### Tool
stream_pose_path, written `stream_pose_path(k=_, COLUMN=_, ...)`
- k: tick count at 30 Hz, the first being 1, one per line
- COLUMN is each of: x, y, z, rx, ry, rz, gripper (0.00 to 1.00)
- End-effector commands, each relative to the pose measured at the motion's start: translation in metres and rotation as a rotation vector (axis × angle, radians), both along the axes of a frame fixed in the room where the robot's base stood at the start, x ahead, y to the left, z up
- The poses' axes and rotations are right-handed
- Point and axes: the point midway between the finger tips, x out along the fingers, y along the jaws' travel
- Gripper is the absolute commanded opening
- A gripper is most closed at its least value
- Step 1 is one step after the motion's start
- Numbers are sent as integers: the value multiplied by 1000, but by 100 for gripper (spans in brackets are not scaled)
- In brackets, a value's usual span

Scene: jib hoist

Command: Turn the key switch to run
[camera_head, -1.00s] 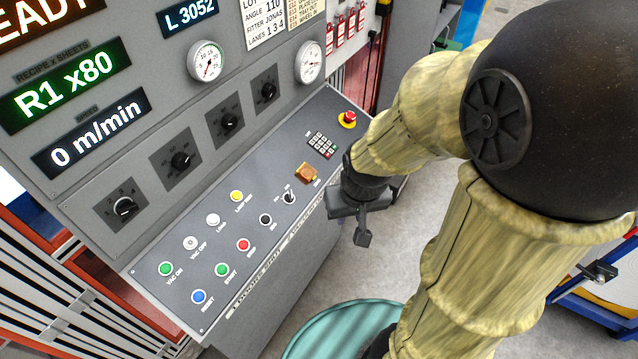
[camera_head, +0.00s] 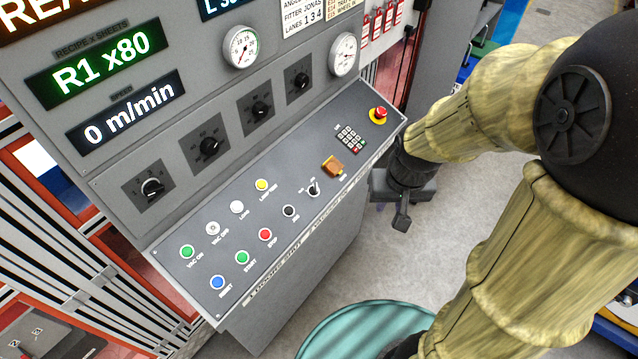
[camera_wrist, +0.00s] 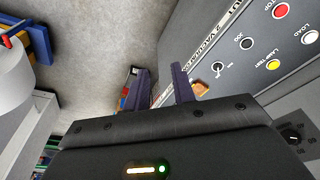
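The key switch (camera_head: 313,189) appears to be the small round switch with a pale lever and tiny labels, on the sloped panel (camera_head: 330,118) between the black jog button and an orange-brown block. I cannot read its labels. It also shows in the wrist view (camera_wrist: 218,67), right of the fingers. My gripper (camera_head: 402,220) is off the panel's front right edge, apart from the switch and touching nothing. In the wrist view its two dark fingers (camera_wrist: 161,78) stand apart with nothing between them.
The orange-brown block (camera_head: 333,167), a keypad (camera_head: 351,138) and a red emergency stop (camera_head: 379,114) lie to the right of the switch. The jog (camera_head: 289,211) and red stop (camera_head: 265,235) buttons are to its left. A teal round object (camera_head: 365,328) stands on the floor below.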

Motion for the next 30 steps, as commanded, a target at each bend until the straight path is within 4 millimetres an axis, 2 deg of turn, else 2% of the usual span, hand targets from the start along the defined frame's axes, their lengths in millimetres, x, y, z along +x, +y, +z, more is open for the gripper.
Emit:
stream_pose_path(k=9, x=99, y=45, z=1, rx=88, ry=117, rz=77, gripper=26)
stream_pose_path(k=15, x=151, y=79, z=7, rx=186, ry=190, rz=139, gripper=26)
stream_pose_path(k=21, x=174, y=96, z=15, rx=249, ry=227, rz=175, gripper=26)
stream_pose_path(k=30, x=176, y=97, z=16, rx=254, ry=231, rz=178, gripper=26)
